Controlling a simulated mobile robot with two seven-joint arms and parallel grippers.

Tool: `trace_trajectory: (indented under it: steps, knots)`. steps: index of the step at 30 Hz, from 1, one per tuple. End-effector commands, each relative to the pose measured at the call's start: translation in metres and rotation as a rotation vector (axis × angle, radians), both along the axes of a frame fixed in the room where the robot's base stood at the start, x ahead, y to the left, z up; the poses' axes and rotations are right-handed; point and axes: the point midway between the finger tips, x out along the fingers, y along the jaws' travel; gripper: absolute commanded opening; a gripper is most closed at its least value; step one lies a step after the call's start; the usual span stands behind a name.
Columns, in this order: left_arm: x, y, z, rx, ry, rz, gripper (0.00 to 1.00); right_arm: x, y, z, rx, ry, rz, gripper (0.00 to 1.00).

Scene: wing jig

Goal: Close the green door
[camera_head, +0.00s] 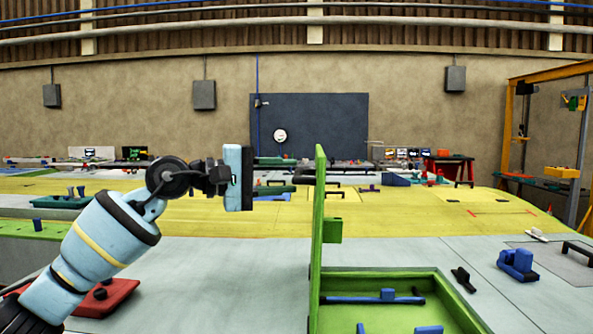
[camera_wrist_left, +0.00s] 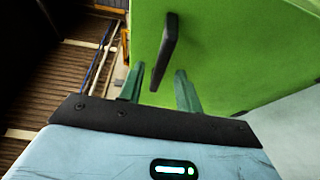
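The green door (camera_head: 318,235) stands upright, nearly edge-on in the head view, at the left side of a green-rimmed open compartment (camera_head: 388,276). In the left wrist view the green door (camera_wrist_left: 225,50) fills much of the picture, with a dark bar handle (camera_wrist_left: 166,50) on its face. My left gripper (camera_head: 277,193) is to the left of the door and points toward it. Its two green fingers (camera_wrist_left: 159,78) are apart, one on each side of the handle's lower end in the picture. Whether they touch it I cannot tell. My right gripper is not in view.
Blue parts (camera_head: 387,295) lie in the compartment. A blue block (camera_head: 518,263) and a dark handle (camera_head: 462,279) are to its right on the grey surface. A red piece (camera_head: 107,298) lies at the lower left, by my left arm. The yellow surface (camera_head: 420,212) behind has several small fittings.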

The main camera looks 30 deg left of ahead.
Motion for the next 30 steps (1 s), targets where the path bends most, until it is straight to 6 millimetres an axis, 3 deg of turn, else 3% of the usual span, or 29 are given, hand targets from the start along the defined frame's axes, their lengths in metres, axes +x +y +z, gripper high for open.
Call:
trace_trajectory:
  steps: [7, 18, 26, 30]
  knots:
    - [0.02, -0.019, 0.002, -0.001, -0.003, -0.002, 0.35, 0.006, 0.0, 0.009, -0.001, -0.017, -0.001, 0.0]
    - [0.024, -0.022, -0.001, 0.001, -0.001, 0.0, 0.35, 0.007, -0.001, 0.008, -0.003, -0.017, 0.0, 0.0]
    - [0.024, -0.022, -0.001, 0.001, -0.001, 0.0, 0.01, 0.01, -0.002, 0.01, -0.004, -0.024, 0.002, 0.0]
    - [0.024, -0.022, -0.001, 0.001, -0.001, 0.0, 0.0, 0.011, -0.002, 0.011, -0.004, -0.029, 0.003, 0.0]
